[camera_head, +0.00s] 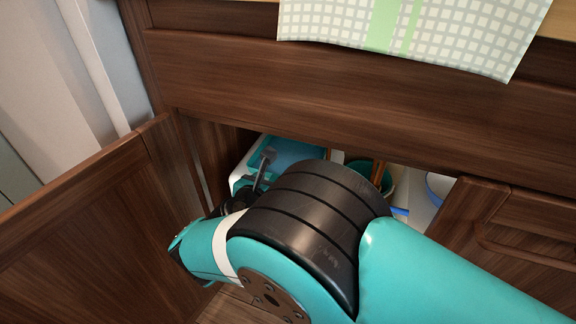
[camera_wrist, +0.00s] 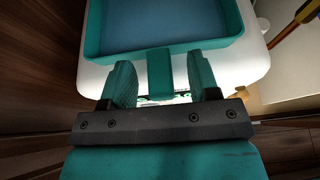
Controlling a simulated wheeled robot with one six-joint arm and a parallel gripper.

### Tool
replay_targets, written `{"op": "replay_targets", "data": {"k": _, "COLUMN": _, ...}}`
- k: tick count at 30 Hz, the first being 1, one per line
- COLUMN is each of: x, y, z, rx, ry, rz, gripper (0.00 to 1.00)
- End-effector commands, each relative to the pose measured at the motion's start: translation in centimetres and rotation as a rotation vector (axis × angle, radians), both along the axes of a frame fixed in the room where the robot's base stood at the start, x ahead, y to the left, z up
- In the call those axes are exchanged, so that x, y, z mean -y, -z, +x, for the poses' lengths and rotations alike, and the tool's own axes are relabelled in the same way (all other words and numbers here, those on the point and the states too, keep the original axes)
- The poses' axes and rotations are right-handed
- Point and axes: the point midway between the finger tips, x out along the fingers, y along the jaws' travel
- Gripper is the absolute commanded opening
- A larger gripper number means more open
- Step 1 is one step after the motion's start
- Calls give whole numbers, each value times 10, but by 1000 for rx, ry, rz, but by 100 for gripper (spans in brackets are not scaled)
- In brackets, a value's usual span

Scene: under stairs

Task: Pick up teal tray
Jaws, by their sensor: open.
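The teal tray shows in the wrist view, with its front rim (camera_wrist: 165,52) running across the top and a blue inner floor. A teal tab stands out from the rim's middle, between the two fingers of my gripper (camera_wrist: 160,72). The fingers are apart, one on each side of the tab, with gaps showing; I see no grip on it. In the head view the tray (camera_head: 295,150) lies inside the open cupboard, partly hidden by my arm. Most of my gripper is hidden there too.
The tray sits on a white surface (camera_wrist: 257,62). An open dark wooden door (camera_head: 85,225) stands at left, and another door (camera_head: 515,230) at right. A teal bucket (camera_head: 388,180) and a white bowl (camera_head: 436,188) are right of the tray. A cabinet front (camera_head: 300,85) hangs above.

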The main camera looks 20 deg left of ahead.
Motion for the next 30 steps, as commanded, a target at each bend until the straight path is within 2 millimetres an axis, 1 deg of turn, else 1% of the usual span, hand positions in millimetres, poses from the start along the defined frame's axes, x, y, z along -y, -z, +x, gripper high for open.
{"op": "replay_targets", "data": {"k": 5, "x": -1, "y": -1, "z": 0, "rx": 0, "ry": -1, "rz": -1, "gripper": 55}}
{"op": "replay_targets", "data": {"k": 6, "x": 0, "y": -1, "z": 0, "rx": 0, "ry": -1, "rz": -1, "gripper": 46}}
{"op": "replay_targets", "data": {"k": 8, "x": 0, "y": -1, "z": 0, "rx": 0, "ry": -1, "rz": -1, "gripper": 32}}
{"op": "replay_targets", "data": {"k": 9, "x": 0, "y": -1, "z": 0, "rx": 0, "ry": -1, "rz": -1, "gripper": 23}}
{"op": "replay_targets", "data": {"k": 11, "x": 0, "y": -1, "z": 0, "rx": 0, "ry": -1, "rz": -1, "gripper": 9}}
{"op": "replay_targets", "data": {"k": 12, "x": 0, "y": -1, "z": 0, "rx": 0, "ry": -1, "rz": -1, "gripper": 0}}
{"op": "replay_targets", "data": {"k": 23, "x": 0, "y": -3, "z": 0, "rx": 1, "ry": -1, "rz": 0, "gripper": 0}}
{"op": "replay_targets", "data": {"k": 30, "x": -1, "y": -14, "z": 0, "rx": 2, "ry": -1, "rz": 1, "gripper": 0}}
